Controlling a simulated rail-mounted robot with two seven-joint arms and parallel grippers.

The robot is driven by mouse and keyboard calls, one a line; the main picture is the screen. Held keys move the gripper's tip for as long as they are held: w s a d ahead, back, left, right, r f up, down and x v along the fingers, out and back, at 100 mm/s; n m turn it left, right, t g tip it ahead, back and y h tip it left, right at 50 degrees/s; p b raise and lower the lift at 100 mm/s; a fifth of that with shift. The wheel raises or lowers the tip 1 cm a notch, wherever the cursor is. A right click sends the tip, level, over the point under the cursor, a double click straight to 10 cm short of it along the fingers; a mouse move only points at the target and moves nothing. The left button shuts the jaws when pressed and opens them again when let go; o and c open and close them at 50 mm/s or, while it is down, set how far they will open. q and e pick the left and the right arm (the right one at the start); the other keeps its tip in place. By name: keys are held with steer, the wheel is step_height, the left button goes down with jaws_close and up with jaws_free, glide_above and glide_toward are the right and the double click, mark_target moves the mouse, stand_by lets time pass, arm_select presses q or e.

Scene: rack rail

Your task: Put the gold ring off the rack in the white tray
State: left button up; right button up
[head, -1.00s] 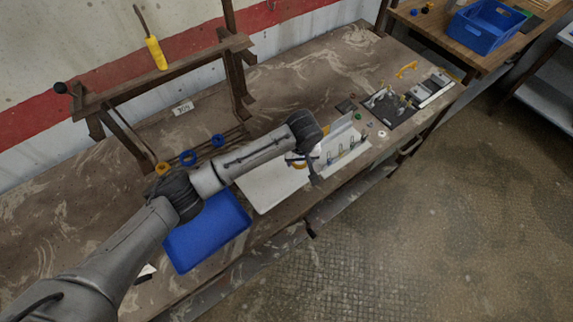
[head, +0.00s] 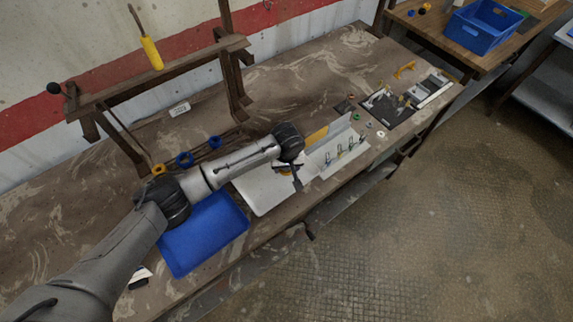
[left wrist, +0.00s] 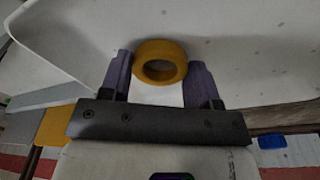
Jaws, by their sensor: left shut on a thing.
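My left gripper (head: 292,178) is over the right part of the white tray (head: 256,194), small in the head view. In the left wrist view its two dark fingers (left wrist: 160,82) are closed on the sides of a gold ring (left wrist: 160,47). The ring's hole faces the camera, and a pale surface, seemingly the tray, lies behind it. I cannot tell the ring's exact height above the tray. My left forearm covers part of the tray. My right gripper is not in view.
A blue tray (head: 205,235) lies left of the white tray. A white hook holder (head: 340,155) stands to the right.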

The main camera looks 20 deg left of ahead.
arm_select(q)
steer(key=o, duration=0.9)
steer(key=shift+f, duration=0.1)
steer(key=r, duration=0.4)
steer(key=r+p, duration=0.1)
steer(key=r, duration=0.3)
steer(key=s+r+p, duration=0.1)
steer(key=r, duration=0.3)
steer(key=shift+s+d+r, duration=0.1)
steer(key=shift+d, duration=0.25)
